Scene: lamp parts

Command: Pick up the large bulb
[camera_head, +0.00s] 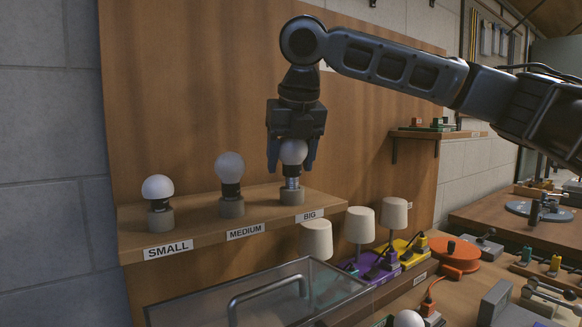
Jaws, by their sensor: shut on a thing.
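The large bulb (292,153) is at the right end of the wooden shelf (265,220), above the label BIG. It has a white globe and a metal screw base, and it stands upright over a grey round holder (291,196). My gripper (292,155) points straight down from above and is shut on the globe, with a blue finger on each side. The gripper body hides the top of the globe. The screw base is at the holder; I cannot tell whether it is clear of it.
A small bulb (157,188) and a medium bulb (230,168) stand in holders to the left. A wooden panel (180,90) rises behind. Below are a clear-lidded box (250,300) with a handle and several lamps, one with a white shade (360,225). Free room lies above the shelf's left side.

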